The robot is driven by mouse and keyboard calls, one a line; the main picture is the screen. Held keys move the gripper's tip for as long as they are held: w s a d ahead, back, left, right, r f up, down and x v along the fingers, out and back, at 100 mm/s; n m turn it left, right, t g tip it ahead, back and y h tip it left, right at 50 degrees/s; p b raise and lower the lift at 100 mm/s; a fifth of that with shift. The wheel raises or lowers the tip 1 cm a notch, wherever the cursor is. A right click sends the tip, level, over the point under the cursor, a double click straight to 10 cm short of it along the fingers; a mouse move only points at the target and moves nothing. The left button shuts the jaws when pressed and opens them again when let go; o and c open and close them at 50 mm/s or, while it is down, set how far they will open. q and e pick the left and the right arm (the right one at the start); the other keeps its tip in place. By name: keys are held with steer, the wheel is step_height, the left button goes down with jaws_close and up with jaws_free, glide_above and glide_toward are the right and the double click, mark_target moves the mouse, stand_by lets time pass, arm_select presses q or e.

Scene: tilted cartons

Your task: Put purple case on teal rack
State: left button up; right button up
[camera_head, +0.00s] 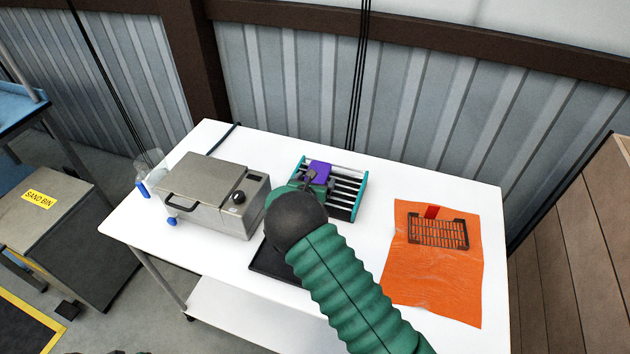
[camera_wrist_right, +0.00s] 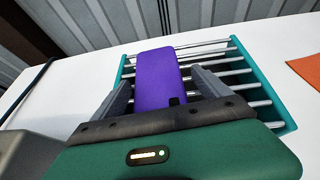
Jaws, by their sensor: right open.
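The purple case (camera_head: 319,170) rests on the teal rack (camera_head: 359,203), toward its left side. In the right wrist view the case (camera_wrist_right: 158,72) lies across the metal bars of the rack (camera_wrist_right: 276,110). My right gripper (camera_head: 310,181) is over the rack at the near end of the case. Its two fingers (camera_wrist_right: 160,78) are spread on either side of the case, with a gap on the right side. My arm hides part of the rack's near left side in the head view. My left gripper is not in view.
A grey metal box with a handle (camera_head: 210,195) stands left of the rack. A black tray (camera_head: 270,262) lies partly under my arm. An orange mat (camera_head: 430,285) with a dark wire basket (camera_head: 438,232) and red item lies right. White table is clear between rack and mat.

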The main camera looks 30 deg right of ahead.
steer(key=shift+s+f, duration=0.1)
steer(key=shift+f, duration=0.15)
steer(key=shift+a, duration=0.1)
steer(key=shift+r+p, duration=0.35)
steer(key=shift+p, duration=0.1)
steer(key=b+v, duration=0.1)
steer(key=v, duration=1.1)
steer(key=s+f+m+g+y, duration=0.3)
steer(key=s+m+g, duration=0.3)
steer(key=s+m, duration=0.95)
steer(key=s+a+r+m+y, duration=0.2)
steer(key=s+a+m+y, duration=0.4)
steer(key=s+a+m, duration=0.4)
steer(key=shift+r+m, duration=0.35)
steer(key=shift+m, duration=0.4)
